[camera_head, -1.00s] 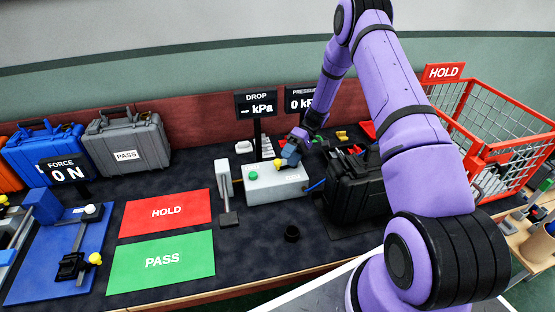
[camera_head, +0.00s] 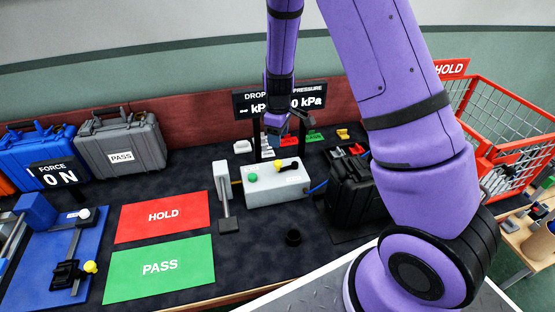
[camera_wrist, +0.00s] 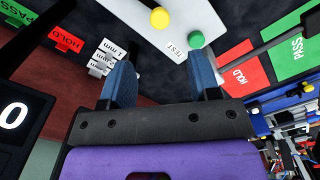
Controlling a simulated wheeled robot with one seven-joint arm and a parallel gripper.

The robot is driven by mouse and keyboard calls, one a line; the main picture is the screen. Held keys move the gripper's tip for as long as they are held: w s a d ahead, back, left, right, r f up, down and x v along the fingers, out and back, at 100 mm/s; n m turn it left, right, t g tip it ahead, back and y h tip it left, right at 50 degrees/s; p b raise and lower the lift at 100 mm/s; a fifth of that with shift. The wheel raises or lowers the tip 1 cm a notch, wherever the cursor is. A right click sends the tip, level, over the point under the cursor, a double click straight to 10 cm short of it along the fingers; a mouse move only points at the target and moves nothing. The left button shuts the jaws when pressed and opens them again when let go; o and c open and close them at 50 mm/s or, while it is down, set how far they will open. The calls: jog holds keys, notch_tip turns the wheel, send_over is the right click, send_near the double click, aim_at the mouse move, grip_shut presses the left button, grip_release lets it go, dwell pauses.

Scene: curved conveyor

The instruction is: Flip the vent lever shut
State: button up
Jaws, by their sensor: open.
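The grey-white test box (camera_head: 262,190) stands on the dark bench. I take this black lever with the yellow end to be the vent lever. My gripper (camera_head: 274,138) is above and behind the box, clear of it. In the wrist view its blue fingertips (camera_wrist: 162,80) are apart with nothing between them.
An open black case (camera_head: 355,190) stands right of the box. A grey upright post (camera_head: 222,180) stands left of it. Display signs (camera_head: 280,98) rise behind, close to my gripper. The red HOLD mat (camera_head: 163,215) and green PASS mat (camera_head: 160,268) lie left.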

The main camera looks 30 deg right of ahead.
aim_at(278, 162)
notch_tip(278, 162, down, 11)
jog(key=shift+r, duration=0.1)
dwell(0.4)
jog(key=shift+c, duration=0.2)
grip_shut()
